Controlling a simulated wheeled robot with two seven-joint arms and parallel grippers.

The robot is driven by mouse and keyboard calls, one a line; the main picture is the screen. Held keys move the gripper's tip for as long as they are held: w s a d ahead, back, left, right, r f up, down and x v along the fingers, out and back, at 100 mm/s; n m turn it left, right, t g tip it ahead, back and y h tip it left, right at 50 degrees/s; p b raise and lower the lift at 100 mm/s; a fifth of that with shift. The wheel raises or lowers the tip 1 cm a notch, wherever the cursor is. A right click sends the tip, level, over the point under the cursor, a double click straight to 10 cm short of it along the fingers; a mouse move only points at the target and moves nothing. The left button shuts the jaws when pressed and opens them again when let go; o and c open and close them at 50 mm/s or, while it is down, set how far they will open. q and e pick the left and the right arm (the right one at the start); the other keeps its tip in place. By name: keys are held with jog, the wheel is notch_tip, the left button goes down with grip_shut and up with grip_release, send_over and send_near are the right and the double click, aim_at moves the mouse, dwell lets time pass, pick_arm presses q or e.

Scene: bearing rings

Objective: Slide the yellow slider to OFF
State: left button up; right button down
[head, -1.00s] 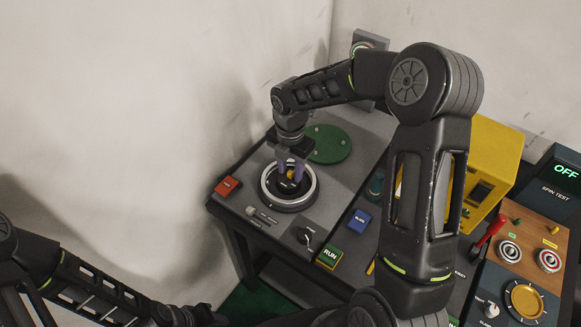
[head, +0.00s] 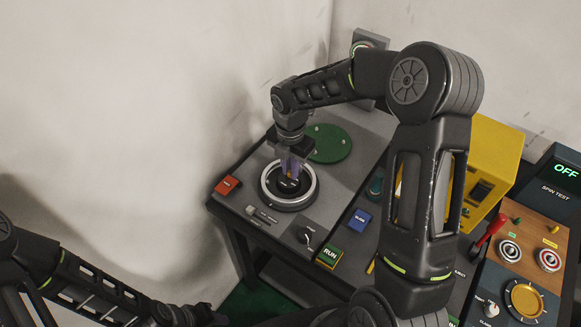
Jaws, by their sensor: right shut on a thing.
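A round black dial with a pale metal ring (head: 310,197) is set in the grey panel on the left of the bench. A small white label on the dial is too small to read. My left arm lies at the lower left, and its gripper (head: 205,313) is at the bottom edge, away from the bench; its fingers are too dark to make out.
A red button (head: 228,187), a small grey slide switch (head: 262,214), a dark knob (head: 307,236) and a green RUN button (head: 329,256) surround the dial. A green disc (head: 328,143) lies behind. A blue button (head: 359,220) and a yellow box (head: 488,165) are to the right.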

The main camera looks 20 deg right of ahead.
aim_at(286, 182)
dwell(0.8)
jog(key=shift+s+a, duration=0.2)
jog(key=shift+a, duration=0.2)
jog(key=shift+s+a+b, duration=0.3)
jog(key=shift+s+a, duration=0.05)
jog(key=shift+a, duration=0.2)
jog(key=c, duration=1.4)
grip_release()
jog(key=shift+r, duration=0.6)
notch_tip(286, 182, up, 7)
jog(key=b, duration=0.1)
jog(key=shift+f, duration=0.2)
